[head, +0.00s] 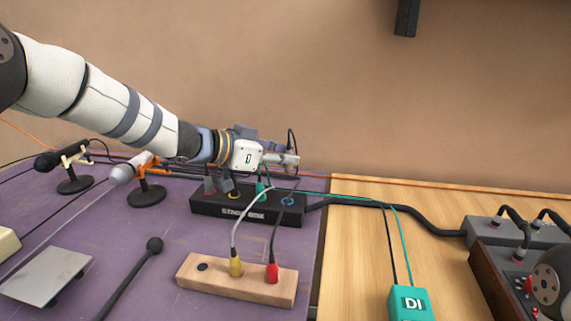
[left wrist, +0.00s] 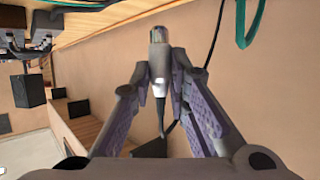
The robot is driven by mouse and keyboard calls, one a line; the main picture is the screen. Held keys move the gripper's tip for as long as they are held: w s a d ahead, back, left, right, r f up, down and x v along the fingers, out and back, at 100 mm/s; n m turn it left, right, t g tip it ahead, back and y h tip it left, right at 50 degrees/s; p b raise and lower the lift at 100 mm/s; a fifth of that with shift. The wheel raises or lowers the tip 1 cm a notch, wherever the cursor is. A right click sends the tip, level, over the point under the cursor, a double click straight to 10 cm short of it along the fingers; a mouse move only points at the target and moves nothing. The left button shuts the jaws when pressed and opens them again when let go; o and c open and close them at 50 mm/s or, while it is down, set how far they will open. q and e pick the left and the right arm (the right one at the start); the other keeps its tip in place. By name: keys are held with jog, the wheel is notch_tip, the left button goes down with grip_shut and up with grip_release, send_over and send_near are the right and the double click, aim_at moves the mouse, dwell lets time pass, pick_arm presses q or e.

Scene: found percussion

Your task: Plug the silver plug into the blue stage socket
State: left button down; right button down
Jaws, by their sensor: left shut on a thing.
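The black stage box (head: 222,208) stands at the back of the purple cloth. Its blue socket (head: 288,202) is at the right end and looks empty. A teal plug (head: 262,190) and a grey plug near a yellow-ringed socket (head: 233,195) stand to its left. My left gripper (head: 284,159) reaches in from the left, above the blue socket and apart from it. In the left wrist view, the left gripper (left wrist: 160,82) is shut on the silver plug (left wrist: 158,60), with its dark cable trailing back between the fingers.
A wooden block (head: 215,278) with yellow and red plugs stands in front of the stage box. A teal DI box (head: 410,304) is at front right. Microphones on stands (head: 146,193) are at left. A thick black cable leaves the box to the right.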

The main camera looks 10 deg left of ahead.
pick_arm(q)
jog(key=shift+s+a+r, duration=0.1)
jog(key=shift+s+a, duration=0.05)
pick_arm(e)
jog(key=shift+a, duration=0.1)
